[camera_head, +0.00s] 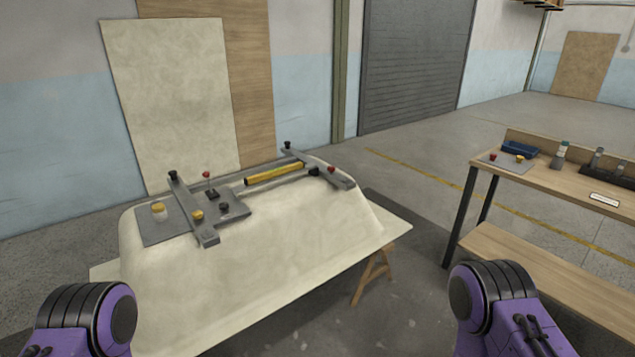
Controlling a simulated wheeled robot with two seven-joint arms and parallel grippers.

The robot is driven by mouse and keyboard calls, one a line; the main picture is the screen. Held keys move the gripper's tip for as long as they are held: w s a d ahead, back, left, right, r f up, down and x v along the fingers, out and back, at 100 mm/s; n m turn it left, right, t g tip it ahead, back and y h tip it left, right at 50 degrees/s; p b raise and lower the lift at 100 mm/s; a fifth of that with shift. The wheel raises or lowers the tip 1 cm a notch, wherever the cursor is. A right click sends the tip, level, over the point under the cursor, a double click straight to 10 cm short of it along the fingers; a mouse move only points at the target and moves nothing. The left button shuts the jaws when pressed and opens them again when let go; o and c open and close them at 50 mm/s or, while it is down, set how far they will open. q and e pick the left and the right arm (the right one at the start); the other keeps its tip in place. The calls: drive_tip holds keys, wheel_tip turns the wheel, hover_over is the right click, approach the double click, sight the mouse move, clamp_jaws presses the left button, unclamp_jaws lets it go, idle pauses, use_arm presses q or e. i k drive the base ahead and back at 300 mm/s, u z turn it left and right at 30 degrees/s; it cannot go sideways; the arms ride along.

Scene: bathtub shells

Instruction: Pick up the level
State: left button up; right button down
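The level (274,174) looks like a yellow bar with dark ends. It lies on top of the upturned cream bathtub shell (255,235), towards its far side. My two purple arms show at the bottom left and bottom right, but neither gripper is in view.
Another grey crossbar (192,210) lies across a grey plate (160,222) with several knobs, left of the level. The shell rests on a pale board (395,232) on a wooden trestle (374,275). A wooden workbench (560,187) stands right, with floor between.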

sight(273, 173)
drive_tip(key=z, duration=0.55)
drive_tip(key=i, duration=0.55)
drive_tip(key=z, duration=0.75)
drive_tip(key=i, duration=0.9)
drive_tip(key=u, duration=0.55)
drive_tip(key=i, duration=0.65)
drive_tip(key=u, duration=0.85)
